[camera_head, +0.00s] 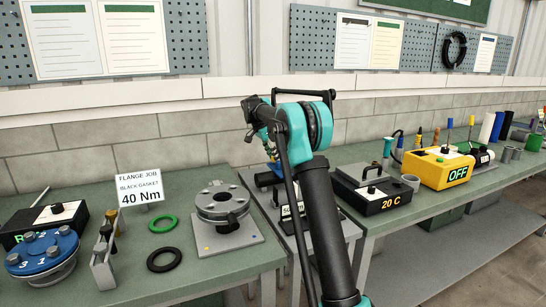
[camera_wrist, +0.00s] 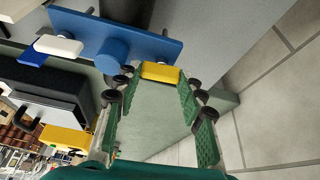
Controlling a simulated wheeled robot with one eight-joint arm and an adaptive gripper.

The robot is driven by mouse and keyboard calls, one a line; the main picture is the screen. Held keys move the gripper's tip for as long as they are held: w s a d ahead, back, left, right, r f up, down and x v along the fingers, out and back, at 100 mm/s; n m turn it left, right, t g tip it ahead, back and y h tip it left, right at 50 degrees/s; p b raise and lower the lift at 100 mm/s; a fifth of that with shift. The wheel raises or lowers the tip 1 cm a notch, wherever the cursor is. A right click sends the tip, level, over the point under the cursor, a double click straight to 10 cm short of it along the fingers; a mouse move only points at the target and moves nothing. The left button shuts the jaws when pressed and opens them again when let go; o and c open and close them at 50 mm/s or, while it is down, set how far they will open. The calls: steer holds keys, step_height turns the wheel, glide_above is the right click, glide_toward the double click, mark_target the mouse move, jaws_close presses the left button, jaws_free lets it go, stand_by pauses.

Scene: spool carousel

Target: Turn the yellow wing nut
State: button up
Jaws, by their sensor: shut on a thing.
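The yellow wing nut (camera_wrist: 160,72) shows in the wrist view beside the lower edge of a blue plate (camera_wrist: 150,36). My gripper (camera_wrist: 160,82) has its green fingers on either side of the nut and is shut on it at the fingertips. A white wing-shaped piece (camera_wrist: 58,46) and a blue one (camera_wrist: 32,58) stand further left along the plate. A round blue boss (camera_wrist: 113,56) is between.
A black box reading 20 C (camera_head: 383,198) stands right of my arm, with a yellow box reading OFF (camera_head: 440,167) beyond. A flange (camera_head: 222,205), a black ring (camera_head: 164,259), a green ring (camera_head: 163,224) and a 40 Nm sign (camera_head: 140,190) are on the left bench.

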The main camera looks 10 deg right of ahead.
steer(key=shift+m, duration=0.3)
steer(key=o, duration=1.2)
steer(key=shift+c, duration=0.2)
steer(key=w+v, duration=0.1)
steer(key=v, duration=0.7)
steer(key=shift+s, duration=0.4)
